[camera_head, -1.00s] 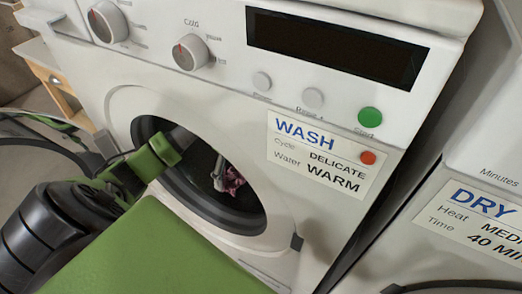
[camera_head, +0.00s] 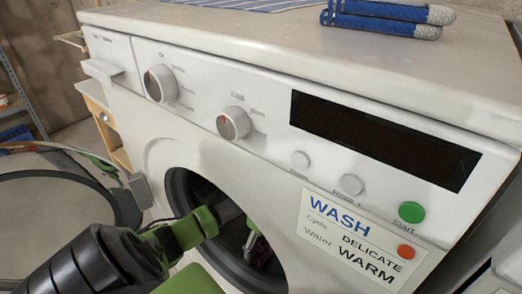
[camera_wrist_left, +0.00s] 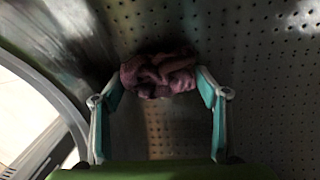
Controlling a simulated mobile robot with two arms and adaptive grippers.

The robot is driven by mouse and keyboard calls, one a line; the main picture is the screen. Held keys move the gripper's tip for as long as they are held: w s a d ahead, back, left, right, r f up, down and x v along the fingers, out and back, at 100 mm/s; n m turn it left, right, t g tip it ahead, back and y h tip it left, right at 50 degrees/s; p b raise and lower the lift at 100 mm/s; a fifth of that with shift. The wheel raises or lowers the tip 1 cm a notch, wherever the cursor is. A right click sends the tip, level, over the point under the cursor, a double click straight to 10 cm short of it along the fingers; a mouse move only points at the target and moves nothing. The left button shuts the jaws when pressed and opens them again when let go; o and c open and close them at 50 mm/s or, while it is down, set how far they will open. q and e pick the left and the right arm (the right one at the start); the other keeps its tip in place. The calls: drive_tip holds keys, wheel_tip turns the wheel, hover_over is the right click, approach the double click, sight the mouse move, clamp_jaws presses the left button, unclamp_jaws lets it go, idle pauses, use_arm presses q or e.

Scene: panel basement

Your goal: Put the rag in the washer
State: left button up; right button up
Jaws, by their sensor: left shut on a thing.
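The white washer (camera_head: 265,92) fills the head view, with its round front opening at the bottom. Its round door (camera_head: 128,207) stands open to the left. My left gripper (camera_head: 251,238) reaches through the opening into the dark drum. In the left wrist view, the fingers of my left gripper (camera_wrist_left: 158,84) are on both sides of a crumpled dusky pink rag (camera_wrist_left: 158,72) and shut on it. The perforated metal drum wall (camera_wrist_left: 270,60) lies behind the rag. In the head view the rag is mostly hidden in shadow. My right gripper is not in view.
On top of the washer lie blue rolled items (camera_head: 385,14) and a blue-striped cloth (camera_head: 240,4). A WASH label (camera_head: 360,238) is on the washer front, right of the opening. A wooden cabinet (camera_head: 105,120) and a shelf (camera_head: 22,105) stand at the left.

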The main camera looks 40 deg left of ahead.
use_arm(q)
drive_tip(key=shift+f, duration=0.15)
drive_tip(key=o, duration=1)
drive_tip(key=r, duration=0.4)
drive_tip(key=w+r, duration=0.1)
drive_tip(key=r, duration=0.7)
drive_tip(key=shift+w+r, duration=0.2)
drive_tip(key=shift+w, duration=0.15)
